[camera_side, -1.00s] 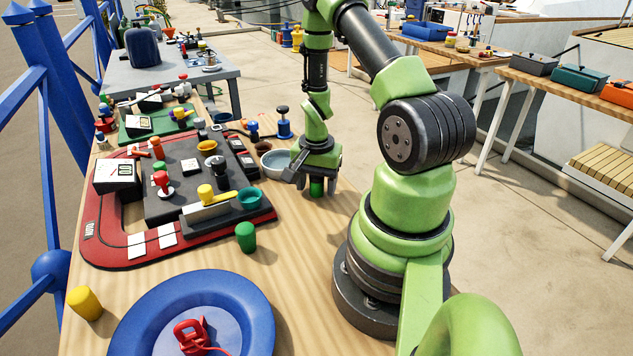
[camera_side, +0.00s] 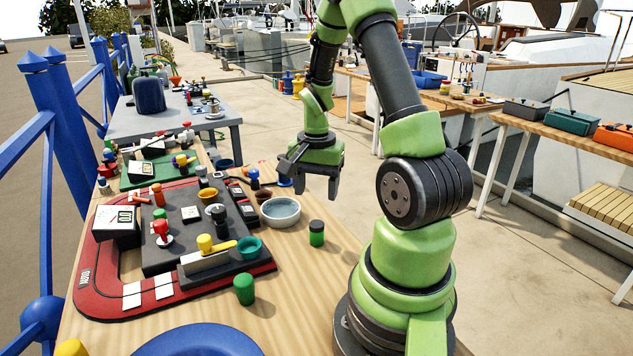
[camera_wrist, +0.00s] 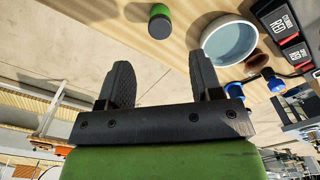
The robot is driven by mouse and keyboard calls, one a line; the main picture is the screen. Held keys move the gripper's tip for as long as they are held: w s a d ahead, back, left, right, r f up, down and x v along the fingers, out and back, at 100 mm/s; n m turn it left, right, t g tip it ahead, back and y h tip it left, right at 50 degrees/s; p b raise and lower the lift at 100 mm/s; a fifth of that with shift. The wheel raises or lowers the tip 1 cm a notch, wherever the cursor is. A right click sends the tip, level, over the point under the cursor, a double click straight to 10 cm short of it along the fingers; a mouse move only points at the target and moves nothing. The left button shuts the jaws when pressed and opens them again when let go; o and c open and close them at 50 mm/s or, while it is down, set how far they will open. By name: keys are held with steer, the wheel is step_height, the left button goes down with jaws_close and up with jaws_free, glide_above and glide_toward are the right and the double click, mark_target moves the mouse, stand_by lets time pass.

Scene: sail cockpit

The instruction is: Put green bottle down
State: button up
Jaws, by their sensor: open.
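The green bottle (camera_side: 316,233), a short green cylinder with a black cap, stands upright on the wooden table, right of the pale grey bowl. It also shows in the wrist view (camera_wrist: 159,20) at the top, beyond my fingertips. My gripper (camera_side: 311,184) is open and empty, raised above the table and clear of the bottle. Both fingers of my gripper (camera_wrist: 161,75) show in the wrist view with nothing between them. A second green cylinder (camera_side: 244,289) stands closer to the side camera, beside the red-rimmed board.
The pale bowl (camera_side: 280,212) stands just left of the bottle. A red-rimmed board (camera_side: 88,282) with dark blocks and knobs fills the table's left side. A blue plate (camera_side: 200,343) lies at the front. Bare wood (camera_side: 300,290) surrounds the bottle's near side.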

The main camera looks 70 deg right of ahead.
steer(key=shift+r, duration=0.45)
steer(key=w+a+r+n+t, duration=0.3)
steer(key=a+r+n, duration=0.3)
steer(key=a+r, duration=0.5)
steer(key=s+a+r+n+t+y, duration=0.1)
steer(key=s+a+r+n+t, duration=0.1)
steer(key=s+a+r+n, duration=0.1)
steer(key=s+a+r+n+t+y, duration=0.1)
steer(key=s+a+r+n+t, duration=0.1)
steer(key=a, duration=0.6)
step_height(320, 180, up, 2)
steer(key=s+n, duration=0.1)
steer(key=n, duration=0.2)
steer(key=shift+s+r, duration=0.2)
steer(key=shift+r, duration=0.05)
